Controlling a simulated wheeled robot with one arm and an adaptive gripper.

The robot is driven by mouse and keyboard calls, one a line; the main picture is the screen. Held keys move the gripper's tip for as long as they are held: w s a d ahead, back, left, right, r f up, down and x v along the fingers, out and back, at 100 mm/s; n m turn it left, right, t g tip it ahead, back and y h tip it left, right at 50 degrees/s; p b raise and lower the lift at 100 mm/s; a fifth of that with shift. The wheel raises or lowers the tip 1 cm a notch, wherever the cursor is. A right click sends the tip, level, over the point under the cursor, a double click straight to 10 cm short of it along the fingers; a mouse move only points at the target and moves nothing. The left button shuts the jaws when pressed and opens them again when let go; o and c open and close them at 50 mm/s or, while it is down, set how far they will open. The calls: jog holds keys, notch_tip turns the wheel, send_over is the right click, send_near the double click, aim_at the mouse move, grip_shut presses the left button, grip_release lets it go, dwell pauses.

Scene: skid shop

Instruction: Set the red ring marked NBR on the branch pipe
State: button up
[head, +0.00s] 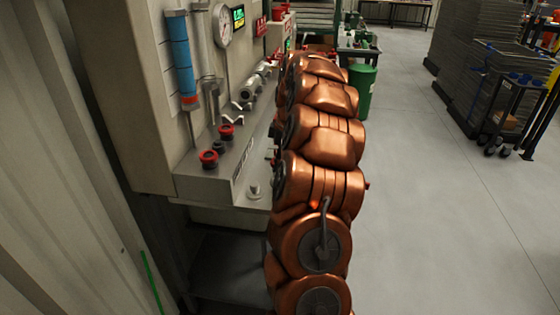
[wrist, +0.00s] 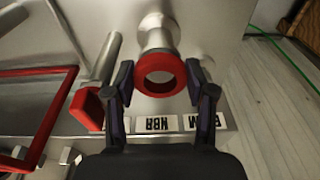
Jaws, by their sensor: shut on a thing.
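A red ring (wrist: 141,77) sits between the fingertips of my gripper (wrist: 160,79) in the wrist view, its round hole facing the camera. My gripper is closed on the ring's two sides. A short silver pipe (wrist: 157,32) stands directly behind the ring, in line with it. I cannot tell whether the ring is around the pipe's end or just in front of it. An upside-down NBR label (wrist: 156,124) is on the ledge edge below the ring. In the head view my own arm hides the gripper.
Another label (wrist: 201,121), partly covered by a finger, is beside the NBR one. A red block-like part (wrist: 86,107) and a red frame (wrist: 35,73) are at left. In the head view, red rings (head: 208,158) stand on the bench ledge (head: 222,180); open floor (head: 420,210) lies right.

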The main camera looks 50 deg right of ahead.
jog(key=shift+f+b, duration=0.35)
jog(key=shift+f, duration=0.05)
dwell(0.4)
jog(key=o, duration=1)
jog(key=shift+r, duration=0.1)
jog(key=shift+c, duration=0.2)
